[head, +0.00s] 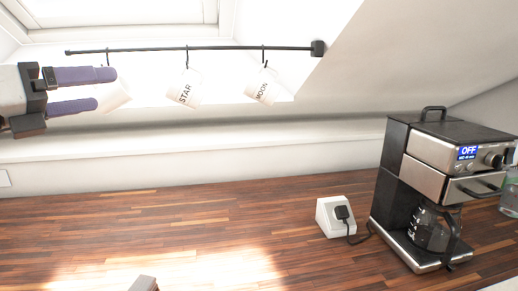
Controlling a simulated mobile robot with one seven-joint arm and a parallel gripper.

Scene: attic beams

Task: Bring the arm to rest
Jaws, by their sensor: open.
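My gripper (108,89) is at the upper left of the head view, its two purple fingers apart and pointing right. A white mug (117,97) hangs just beyond the fingertips on the black rail; its left part is hard to make out against the bright wall. I cannot tell whether the fingers touch it. Nothing shows held between the fingers.
The black rail (225,47) also carries a STAR mug (184,90) and a MOON mug (260,89) on hooks. A coffee maker (425,150) reading OFF stands right, beside a white socket box (335,217). The wooden counter (200,215) is mostly clear.

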